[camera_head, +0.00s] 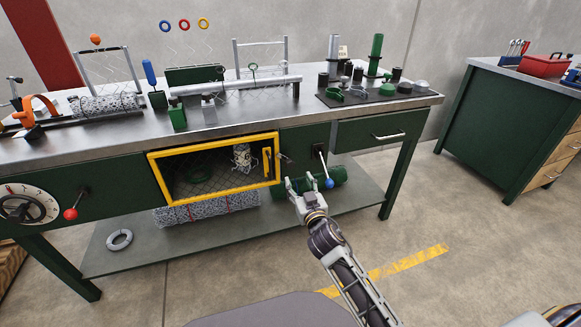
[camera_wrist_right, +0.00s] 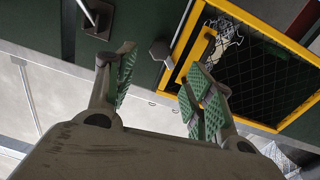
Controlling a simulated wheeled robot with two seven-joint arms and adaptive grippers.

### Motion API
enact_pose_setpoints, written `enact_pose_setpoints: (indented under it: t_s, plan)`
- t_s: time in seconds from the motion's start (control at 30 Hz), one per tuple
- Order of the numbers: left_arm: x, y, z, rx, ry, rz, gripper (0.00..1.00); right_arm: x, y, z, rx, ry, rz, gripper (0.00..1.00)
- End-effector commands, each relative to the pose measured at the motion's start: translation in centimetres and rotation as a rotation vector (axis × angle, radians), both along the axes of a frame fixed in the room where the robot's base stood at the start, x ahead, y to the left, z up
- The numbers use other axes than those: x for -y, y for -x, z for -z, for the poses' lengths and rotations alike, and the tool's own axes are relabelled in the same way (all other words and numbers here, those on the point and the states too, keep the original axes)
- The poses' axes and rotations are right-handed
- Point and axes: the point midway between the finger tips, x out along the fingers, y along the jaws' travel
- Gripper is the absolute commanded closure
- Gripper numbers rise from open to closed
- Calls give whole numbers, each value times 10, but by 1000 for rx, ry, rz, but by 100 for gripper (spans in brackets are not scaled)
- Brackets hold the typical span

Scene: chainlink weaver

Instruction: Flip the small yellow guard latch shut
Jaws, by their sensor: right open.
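The yellow-framed mesh guard (camera_head: 213,149) is set in the front of the green workbench. The small yellow latch (camera_head: 266,161) stands roughly upright at the guard's right side; a small metal stud (camera_head: 284,157) sticks out just to its right. In the right wrist view the latch (camera_wrist_right: 201,47) lies along the frame, with a hexagonal stud head (camera_wrist_right: 159,51) beside it, apart from it. My right gripper (camera_head: 300,184) is open and empty, below and right of the latch; its green-padded fingers (camera_wrist_right: 160,85) touch neither latch nor stud. My left gripper is out of view.
A blue-knobbed lever (camera_head: 328,182) hangs close right of my right gripper. A red-knobbed lever (camera_head: 72,212) and a dial (camera_head: 25,205) are at the left. The floor in front is clear.

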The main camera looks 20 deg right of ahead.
Motion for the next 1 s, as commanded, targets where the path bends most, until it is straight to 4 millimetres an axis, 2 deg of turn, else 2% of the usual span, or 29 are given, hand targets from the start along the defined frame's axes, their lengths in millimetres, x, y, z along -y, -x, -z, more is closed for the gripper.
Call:
enact_pose_setpoints:
  t_s: [1.0]
  plan:
    - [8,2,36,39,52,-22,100,1,-75,1,0,0,0,47]
